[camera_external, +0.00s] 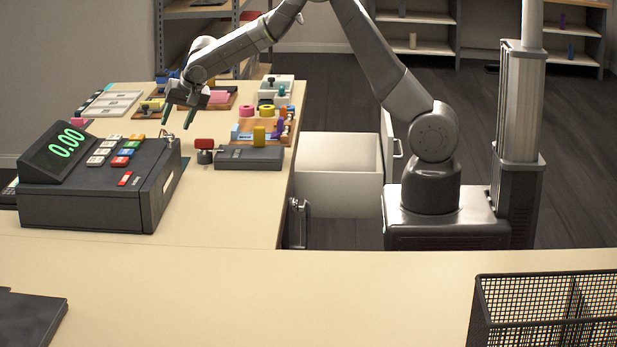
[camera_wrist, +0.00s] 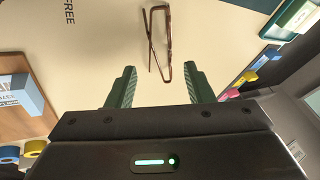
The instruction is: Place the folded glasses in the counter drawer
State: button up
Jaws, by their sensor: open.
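The folded glasses (camera_wrist: 157,42) show in the wrist view as a thin brown frame lying on the pale counter top, beyond my fingertips and roughly centred between them. In the external view my gripper (camera_external: 178,116) points down above the counter behind the register. The counter drawer (camera_external: 338,190) is a white box, pulled open on the right side of the counter; its inside looks empty.
A cash register (camera_external: 100,175) stands left on the counter (camera_external: 230,205). A dark device (camera_external: 248,158), a red-topped stamp (camera_external: 205,150) and a wooden tray (camera_external: 236,138) with coloured pieces lie between my gripper and the drawer. A mesh basket (camera_external: 545,310) is at front right.

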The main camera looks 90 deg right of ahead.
jog(key=shift+p+x, duration=1)
jog(key=shift+x, duration=1.6)
jog(key=shift+s+d, duration=0.1)
jog(key=shift+s, duration=0.05)
jog(key=c, duration=0.8)
notch_tip(320, 180, up, 9)
jog(key=b, duration=0.2)
jog(key=s+a+r+n+y, duration=0.2)
jog(key=s+a+r+n, duration=0.1)
jog(key=a, duration=0.4)
jog(key=s+a+r+n+y, duration=0.2)
jog(key=s+a+r+n, duration=0.1)
jog(key=s+a+n, duration=0.3)
jog(key=s+a+r+n+g+y, duration=0.1)
jog(key=s+a+r+n+y, duration=0.2)
jog(key=a+n, duration=0.3)
jog(key=shift+s+a+r, duration=0.2)
jog(key=shift+s+a, duration=0.55)
jog(key=shift+a, duration=0.15)
